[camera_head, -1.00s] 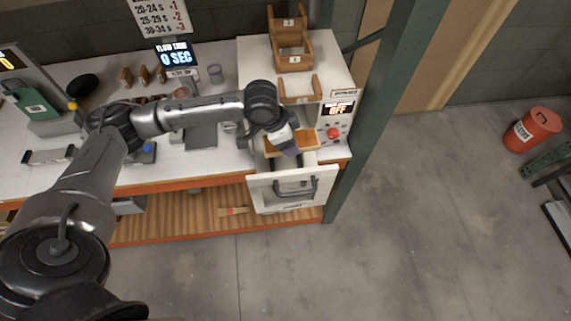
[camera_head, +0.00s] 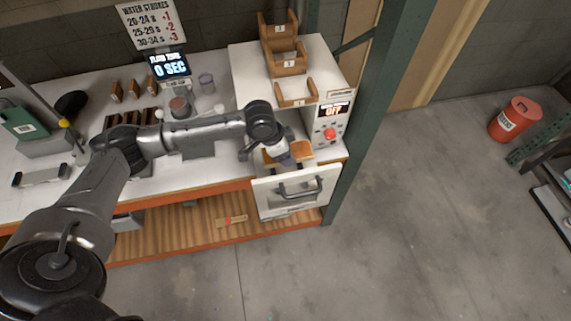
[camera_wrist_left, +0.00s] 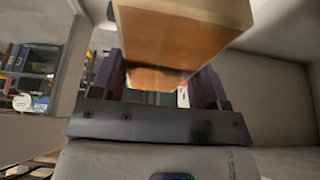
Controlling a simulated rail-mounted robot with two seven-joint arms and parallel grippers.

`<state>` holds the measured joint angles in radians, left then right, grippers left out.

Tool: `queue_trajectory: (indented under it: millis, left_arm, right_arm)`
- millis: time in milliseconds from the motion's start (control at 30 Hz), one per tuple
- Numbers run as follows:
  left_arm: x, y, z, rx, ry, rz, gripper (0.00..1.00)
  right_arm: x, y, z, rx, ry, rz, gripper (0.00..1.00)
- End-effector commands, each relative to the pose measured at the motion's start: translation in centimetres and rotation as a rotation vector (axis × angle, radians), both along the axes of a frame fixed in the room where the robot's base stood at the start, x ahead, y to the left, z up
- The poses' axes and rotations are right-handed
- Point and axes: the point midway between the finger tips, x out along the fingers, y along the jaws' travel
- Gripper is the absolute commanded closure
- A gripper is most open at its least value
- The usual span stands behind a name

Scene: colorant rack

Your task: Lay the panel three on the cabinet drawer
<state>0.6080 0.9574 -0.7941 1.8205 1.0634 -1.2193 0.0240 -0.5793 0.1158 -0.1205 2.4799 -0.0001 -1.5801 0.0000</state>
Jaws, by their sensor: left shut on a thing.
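The panel (camera_head: 301,152), a flat orange-brown wooden piece, is in my left gripper (camera_head: 287,160) in the head view. It is low at the open cabinet drawer (camera_head: 296,192), behind the white front with its grey handle. I cannot tell whether it touches the drawer. In the left wrist view the panel (camera_wrist_left: 185,35) stands between the two dark fingers of the left gripper (camera_wrist_left: 157,80), which are shut on it. Any number on the panel is not readable. My right gripper is not in view.
The white cabinet top (camera_head: 258,60) carries brown wooden holders (camera_head: 296,92). A control box with a red button (camera_head: 330,133) stands right of the drawer. A green post (camera_head: 372,110) rises close on the right. The workbench on the left holds a scale, cups and small brown blocks.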

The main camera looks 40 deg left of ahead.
Motion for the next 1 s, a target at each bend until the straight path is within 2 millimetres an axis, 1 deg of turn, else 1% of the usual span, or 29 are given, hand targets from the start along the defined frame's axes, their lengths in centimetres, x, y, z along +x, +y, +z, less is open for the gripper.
queue_trajectory:
  millis: [33,100,200,433,600,700,1000]
  left_arm:
    - [0.0,0.0,-0.9,-0.001,0.002,0.0,0.57]
    - [-0.1,0.0,-1.9,0.0,0.003,0.001,0.57]
    - [0.0,0.0,-2.8,0.0,0.0,0.001,0.57]
    - [0.0,0.0,-3.9,-0.002,0.0,0.001,0.57]
    - [-0.1,0.0,-6.0,0.0,0.002,0.001,0.57]
    - [0.0,0.0,-6.9,0.0,0.0,0.001,0.57]
    - [0.0,0.0,-7.0,-0.001,-0.001,0.0,0.57]
  right_arm:
    - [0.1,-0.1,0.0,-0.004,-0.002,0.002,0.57]
    - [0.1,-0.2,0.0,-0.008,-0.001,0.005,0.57]
    - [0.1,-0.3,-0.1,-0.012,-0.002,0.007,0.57]
    - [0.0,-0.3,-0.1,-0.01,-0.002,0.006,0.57]
    - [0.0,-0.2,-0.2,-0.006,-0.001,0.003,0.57]
    - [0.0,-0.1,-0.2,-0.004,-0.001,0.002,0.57]
    - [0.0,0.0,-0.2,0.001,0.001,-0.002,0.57]
